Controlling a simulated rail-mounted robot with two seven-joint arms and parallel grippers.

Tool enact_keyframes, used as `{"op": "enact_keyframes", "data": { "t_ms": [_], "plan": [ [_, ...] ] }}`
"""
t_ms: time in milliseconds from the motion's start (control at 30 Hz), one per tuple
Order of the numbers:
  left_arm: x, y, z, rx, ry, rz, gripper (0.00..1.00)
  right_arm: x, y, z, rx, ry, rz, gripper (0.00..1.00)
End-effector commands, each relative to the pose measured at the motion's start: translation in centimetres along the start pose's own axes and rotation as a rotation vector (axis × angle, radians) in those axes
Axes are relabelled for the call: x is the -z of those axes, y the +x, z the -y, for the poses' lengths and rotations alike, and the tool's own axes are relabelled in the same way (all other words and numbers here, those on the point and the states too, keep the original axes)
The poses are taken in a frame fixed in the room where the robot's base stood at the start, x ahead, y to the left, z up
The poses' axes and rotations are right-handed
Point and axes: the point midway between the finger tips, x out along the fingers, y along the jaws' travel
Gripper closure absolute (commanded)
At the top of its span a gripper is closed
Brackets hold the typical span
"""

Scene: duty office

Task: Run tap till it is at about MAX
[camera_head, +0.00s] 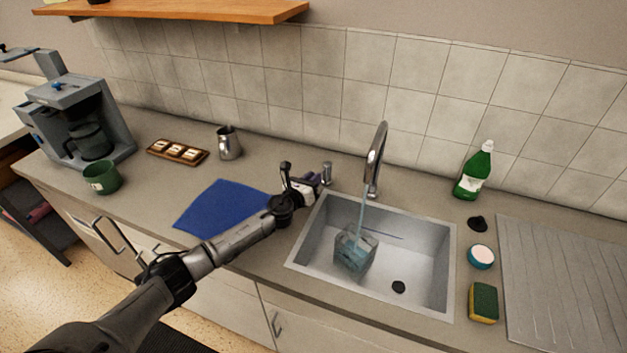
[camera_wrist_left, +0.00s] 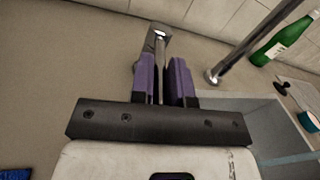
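The chrome tap (camera_head: 375,160) stands behind the sink, and a stream of water runs from its spout. A clear container (camera_head: 355,252) stands in the sink under the stream with bluish water in it; its exact level and any MAX mark are hard to read. The tap lever (camera_head: 326,173) stands left of the spout. My left gripper (camera_head: 313,181) is at this lever. In the left wrist view the lever (camera_wrist_left: 158,40) rises between the purple fingers (camera_wrist_left: 163,82), which stand close together on it. My right gripper is not in view.
The steel sink (camera_head: 440,270) has a dark blue line near its back wall. Right of it are a green bottle (camera_head: 474,172), a black stopper (camera_head: 477,223), a round tub (camera_head: 481,257) and a sponge (camera_head: 484,303). A blue cloth (camera_head: 220,205) lies under my left arm.

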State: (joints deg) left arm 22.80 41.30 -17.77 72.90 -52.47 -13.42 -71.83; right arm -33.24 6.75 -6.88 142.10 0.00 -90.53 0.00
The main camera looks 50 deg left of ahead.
Motion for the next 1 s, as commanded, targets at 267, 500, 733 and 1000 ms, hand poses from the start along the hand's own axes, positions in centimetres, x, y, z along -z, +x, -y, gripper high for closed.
{"op": "enact_keyframes", "data": {
  "t_ms": [267,500,733,1000],
  "plan": [
    [0.0,0.0,0.0,0.0,0.0,0.0,0.62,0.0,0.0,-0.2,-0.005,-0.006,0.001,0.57],
    [0.0,-0.2,0.0,0.0,0.0,0.0,0.62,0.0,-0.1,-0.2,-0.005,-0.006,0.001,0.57],
    [-0.1,-2.6,0.0,0.001,0.002,-0.002,0.62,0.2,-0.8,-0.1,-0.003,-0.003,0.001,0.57],
    [0.0,-7.7,0.0,0.001,0.002,-0.003,0.62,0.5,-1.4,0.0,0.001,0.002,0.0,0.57]
  ]
}}
